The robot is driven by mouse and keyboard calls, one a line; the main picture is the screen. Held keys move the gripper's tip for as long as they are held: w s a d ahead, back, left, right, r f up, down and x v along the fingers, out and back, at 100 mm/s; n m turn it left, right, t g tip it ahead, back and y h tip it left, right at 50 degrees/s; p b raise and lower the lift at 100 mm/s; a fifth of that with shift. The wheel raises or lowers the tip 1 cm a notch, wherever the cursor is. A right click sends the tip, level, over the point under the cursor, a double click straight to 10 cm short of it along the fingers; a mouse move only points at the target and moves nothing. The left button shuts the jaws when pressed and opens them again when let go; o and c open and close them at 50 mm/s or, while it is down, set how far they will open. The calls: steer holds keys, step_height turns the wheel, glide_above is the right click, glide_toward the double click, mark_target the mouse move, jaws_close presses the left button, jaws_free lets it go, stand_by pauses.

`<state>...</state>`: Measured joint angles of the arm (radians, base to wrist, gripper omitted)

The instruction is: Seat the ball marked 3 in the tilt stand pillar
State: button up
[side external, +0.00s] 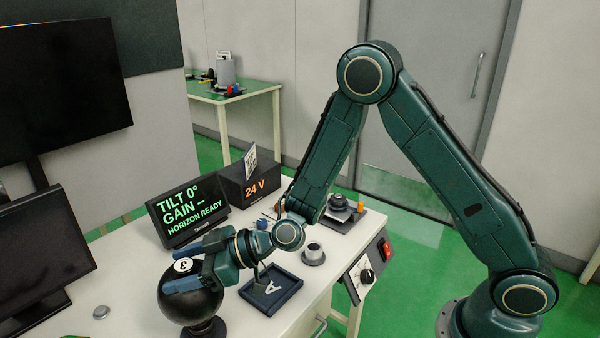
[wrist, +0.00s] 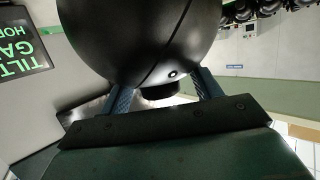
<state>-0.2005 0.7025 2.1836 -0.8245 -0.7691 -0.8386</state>
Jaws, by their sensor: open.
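The ball marked 3 (side external: 190,304) is large and black, with its white number patch on top. It sits over a dark round base (side external: 208,330) at the lower left of the side view; I cannot tell if this is the tilt stand pillar. My gripper (side external: 184,270) is open, with its fingers level across the ball's upper part. In the wrist view, the ball (wrist: 140,40) fills the top middle, and my gripper (wrist: 162,92) has one blue finger on each side. A short dark cylinder (wrist: 160,90) shows beyond the ball there. Finger contact is unclear.
A blue tray marked A (side external: 290,284) and a grey hollow cup on a round foot (side external: 313,252) are right of the ball. A tilt display (side external: 187,210), a 24 V box (side external: 247,185) and a dark device (side external: 340,207) stand behind. A monitor (side external: 40,250) is at left.

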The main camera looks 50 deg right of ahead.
steer(key=shift+x, duration=0.85)
steer(key=shift+c, duration=0.4)
jaws_close()
